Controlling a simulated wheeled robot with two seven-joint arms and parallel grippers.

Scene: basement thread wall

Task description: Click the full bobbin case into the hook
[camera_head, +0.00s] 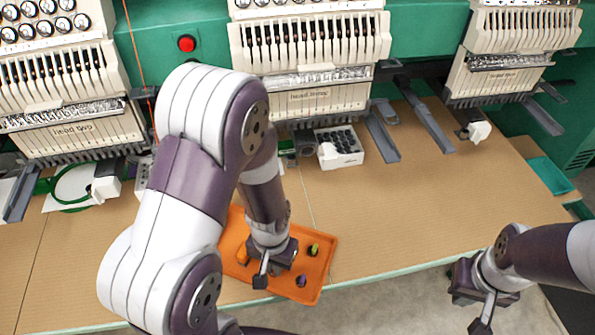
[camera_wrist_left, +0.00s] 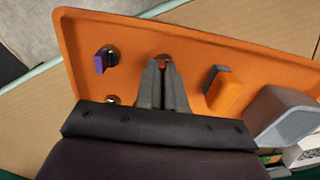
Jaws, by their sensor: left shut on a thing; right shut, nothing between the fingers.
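An orange tray (camera_head: 318,285) lies at the table's front edge. My left gripper (camera_head: 262,277) points down into it. In the left wrist view its fingers (camera_wrist_left: 163,85) are shut on a small metal bobbin case (camera_wrist_left: 165,58), mostly hidden between them. A purple-tabbed case (camera_head: 301,281) and a green-tabbed case (camera_head: 314,249) sit in the tray to the right of the gripper. An orange piece (camera_head: 243,256) is to its left; it also shows in the left wrist view (camera_wrist_left: 224,92). My right gripper (camera_head: 481,322) is shut and empty, beyond the front edge. I cannot make out the hook.
A white box with dark round compartments (camera_head: 345,158) stands behind the tray. Embroidery machine heads (camera_head: 310,70) line the back, with grey arms (camera_head: 382,135) reaching over the table. White blocks sit under the left head (camera_head: 105,188) and right head (camera_head: 479,131). The table's right half (camera_head: 430,205) is clear.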

